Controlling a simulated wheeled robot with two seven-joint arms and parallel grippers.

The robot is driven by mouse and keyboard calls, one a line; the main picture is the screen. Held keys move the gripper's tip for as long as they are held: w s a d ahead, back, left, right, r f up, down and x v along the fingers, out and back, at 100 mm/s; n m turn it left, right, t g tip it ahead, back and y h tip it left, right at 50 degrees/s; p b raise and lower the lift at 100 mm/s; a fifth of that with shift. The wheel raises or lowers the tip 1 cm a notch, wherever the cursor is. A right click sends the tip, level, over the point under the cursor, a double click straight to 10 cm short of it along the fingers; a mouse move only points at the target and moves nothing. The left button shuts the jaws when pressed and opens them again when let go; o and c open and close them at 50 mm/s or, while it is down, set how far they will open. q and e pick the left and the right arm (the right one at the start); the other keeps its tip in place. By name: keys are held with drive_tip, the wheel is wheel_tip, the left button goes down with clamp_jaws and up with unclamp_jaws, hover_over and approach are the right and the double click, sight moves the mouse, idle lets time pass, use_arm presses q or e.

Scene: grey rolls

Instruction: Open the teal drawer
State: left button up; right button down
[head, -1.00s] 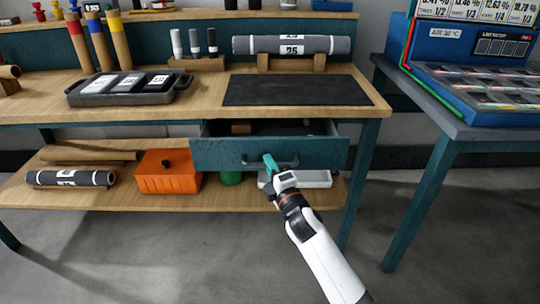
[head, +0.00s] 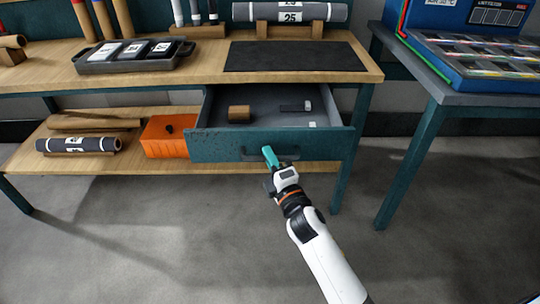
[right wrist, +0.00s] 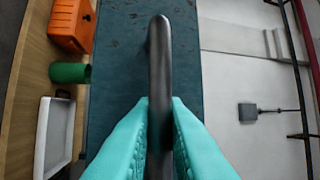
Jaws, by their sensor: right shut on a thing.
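The teal drawer (head: 220,147) stands well out from under the bench top in the head view. Its inside shows a small brown block (head: 239,113) and a dark flat item with a light end (head: 296,106). My right gripper (head: 268,153) is at the drawer's front, its teal fingers on the dark bar handle (head: 252,153). In the right wrist view the fingers (right wrist: 160,125) are closed on both sides of the handle (right wrist: 160,60), with the teal front behind it. My left gripper is not in view.
The bench top holds a black mat (head: 290,57) and a dark tray (head: 135,58). An orange box (head: 163,140) and a grey roll (head: 78,144) lie on the lower shelf. A side table (head: 440,90) stands at the right. The floor in front is clear.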

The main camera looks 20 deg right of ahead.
drive_tip(key=c, duration=1.5)
unclamp_jaws()
drive_tip(key=shift+o, duration=0.2)
drive_tip(key=v, duration=1.2)
drive_tip(key=shift+f, duration=0.15)
